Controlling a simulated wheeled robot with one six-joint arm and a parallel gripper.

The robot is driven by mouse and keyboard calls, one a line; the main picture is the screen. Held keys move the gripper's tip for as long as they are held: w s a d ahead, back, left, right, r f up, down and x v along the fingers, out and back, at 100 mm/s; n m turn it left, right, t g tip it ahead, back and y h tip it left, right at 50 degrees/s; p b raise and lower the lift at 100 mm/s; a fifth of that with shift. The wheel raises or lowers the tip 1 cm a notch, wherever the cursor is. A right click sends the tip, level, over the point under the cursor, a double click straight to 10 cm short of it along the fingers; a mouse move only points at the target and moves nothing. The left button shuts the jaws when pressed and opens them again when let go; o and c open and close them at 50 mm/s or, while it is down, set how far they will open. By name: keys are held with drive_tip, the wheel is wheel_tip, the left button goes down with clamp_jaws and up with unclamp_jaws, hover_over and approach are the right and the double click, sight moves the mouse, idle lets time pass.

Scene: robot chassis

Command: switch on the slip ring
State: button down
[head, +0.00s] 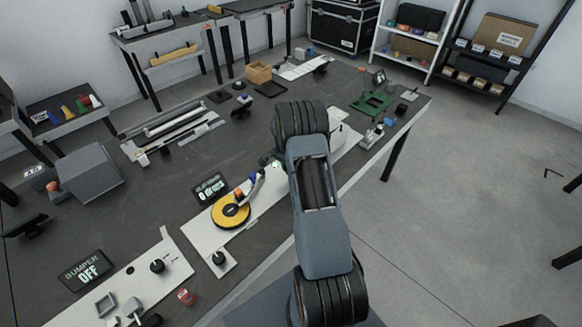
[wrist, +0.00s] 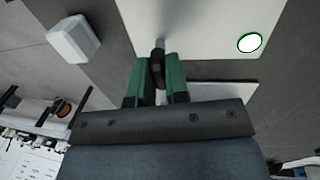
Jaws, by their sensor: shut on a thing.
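A yellow disc (head: 231,212) with a dark centre and an orange part sits on a white plate (head: 205,235) on the bench. Behind it stands a display (head: 209,189) reading "0 drops"; its upper line is hard to read. In the wrist view, my gripper (wrist: 157,76) has its green fingers shut on a small dark knob (wrist: 158,44) at a white panel (wrist: 205,22). A round white lamp with a green ring (wrist: 250,42) is on that panel; it also shows in the head view (head: 275,164). My arm hides most of the gripper in the head view.
A "BUMPER OFF" display (head: 85,270) and a white control panel (head: 130,283) are at the front left. A black knob (head: 219,258) stands near the disc. A white block (wrist: 73,38) is left of the fingers. Open floor lies right of the bench.

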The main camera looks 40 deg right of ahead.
drive_tip(key=shift+w+a+f+g+b, duration=0.1)
drive_tip(key=shift+w+f+g+b, duration=0.1)
drive_tip(key=shift+w+g+b, duration=0.3)
drive_tip(key=shift+w+a+f+g+b, duration=0.1)
drive_tip(key=shift+w+f+g+b, duration=0.1)
drive_tip(key=shift+g+b, duration=0.5)
drive_tip(key=shift+r+g, duration=0.1)
drive_tip(key=shift+g, duration=0.3)
drive_tip(key=c, duration=1.1)
unclamp_jaws()
drive_tip(key=shift+w, duration=0.1)
drive_tip(key=v, duration=0.9)
drive_tip(key=b+v, duration=0.1)
drive_tip(key=v, duration=0.4)
drive_tip(key=shift+a, duration=0.25)
